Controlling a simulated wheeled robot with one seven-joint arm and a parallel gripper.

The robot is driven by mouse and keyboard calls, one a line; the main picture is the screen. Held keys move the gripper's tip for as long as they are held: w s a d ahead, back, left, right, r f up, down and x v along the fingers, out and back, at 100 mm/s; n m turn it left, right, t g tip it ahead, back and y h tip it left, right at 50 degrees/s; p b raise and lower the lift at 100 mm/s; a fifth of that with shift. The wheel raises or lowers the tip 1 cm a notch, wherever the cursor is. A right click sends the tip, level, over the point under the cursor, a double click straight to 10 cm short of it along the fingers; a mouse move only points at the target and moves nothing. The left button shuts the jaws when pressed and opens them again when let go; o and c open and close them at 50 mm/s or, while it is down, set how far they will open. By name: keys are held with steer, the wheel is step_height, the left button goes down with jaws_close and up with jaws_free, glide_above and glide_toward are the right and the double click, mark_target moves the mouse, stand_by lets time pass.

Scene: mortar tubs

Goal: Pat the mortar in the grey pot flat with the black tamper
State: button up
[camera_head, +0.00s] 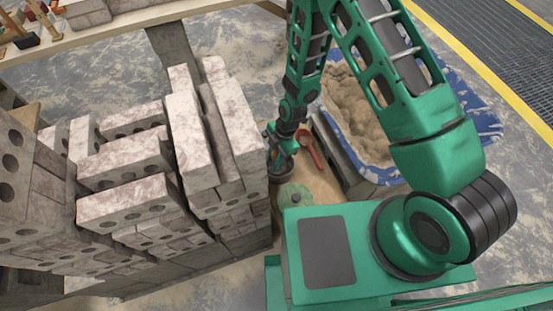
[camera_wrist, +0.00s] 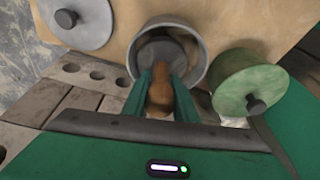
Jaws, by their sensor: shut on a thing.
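My gripper (camera_wrist: 160,85) is shut on the brown handle of the black tamper (camera_wrist: 162,52). The tamper's dark round plate is inside the mouth of the grey pot (camera_wrist: 196,68). The pot's rim surrounds the plate in the wrist view. The mortar is hidden by the plate, and I cannot tell whether the plate touches it. In the head view my gripper (camera_head: 281,148) is directly above the grey pot (camera_head: 284,172), beside the brick stack. The tamper is mostly hidden there.
A green lidded pot (camera_wrist: 245,85) stands close right of the grey pot. A grey lid (camera_wrist: 85,25) lies to its left. A red scoop (camera_head: 308,145) lies nearby. A brick stack (camera_head: 215,135) rises at left; a blue tub (camera_head: 390,178) of sand stands at right.

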steer(key=shift+a+f, duration=0.15)
steer(key=shift+f, duration=0.05)
stand_by(0.4)
steer(key=shift+f, duration=0.6)
steer(key=shift+r, duration=0.8)
steer(key=shift+s, duration=0.5)
